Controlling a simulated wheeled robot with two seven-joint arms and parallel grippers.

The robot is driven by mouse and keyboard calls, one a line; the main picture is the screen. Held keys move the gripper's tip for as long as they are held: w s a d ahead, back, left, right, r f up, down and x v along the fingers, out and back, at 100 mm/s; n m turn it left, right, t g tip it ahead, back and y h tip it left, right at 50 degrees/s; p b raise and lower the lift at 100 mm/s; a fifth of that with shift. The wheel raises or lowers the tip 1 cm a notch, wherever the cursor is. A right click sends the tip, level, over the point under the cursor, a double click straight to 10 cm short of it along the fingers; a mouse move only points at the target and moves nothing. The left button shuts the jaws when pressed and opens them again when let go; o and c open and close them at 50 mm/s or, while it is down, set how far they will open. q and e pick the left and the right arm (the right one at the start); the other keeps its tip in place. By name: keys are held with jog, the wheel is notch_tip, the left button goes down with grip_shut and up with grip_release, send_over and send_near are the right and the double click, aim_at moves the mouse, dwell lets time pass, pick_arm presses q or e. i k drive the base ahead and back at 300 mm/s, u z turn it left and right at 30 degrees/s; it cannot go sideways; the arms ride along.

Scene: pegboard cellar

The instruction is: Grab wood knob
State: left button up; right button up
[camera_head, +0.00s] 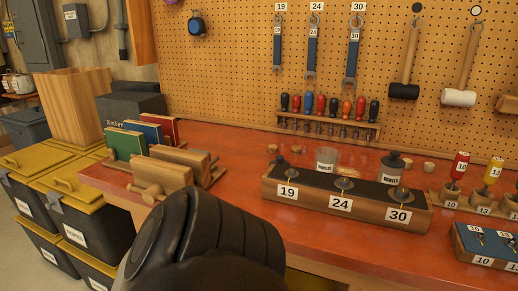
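A light wooden knob (152,191) sticks out from the front of a wooden clamp-like block (163,172) at the left end of the red workbench. Small round wooden pieces also lie on the bench top behind the numbered rack, one at its left (272,148) and one at its right (429,167). The picture does not settle which of these is the wood knob of the task. A dark, ribbed part of my own arm fills the lower middle, just right of the clamp knob, and hides the bench edge there. Neither gripper shows.
A wooden rack (325,204) labelled 19, 24 and 30 stands mid-bench. A screwdriver rack (328,126) hangs behind it. Upright books (148,134) stand behind the clamp. Yellow-lidded bins (75,190) are left of the bench. Bench top between clamp and rack is clear.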

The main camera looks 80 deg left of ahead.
aim_at(296, 150)
jog(key=u, duration=2.65)
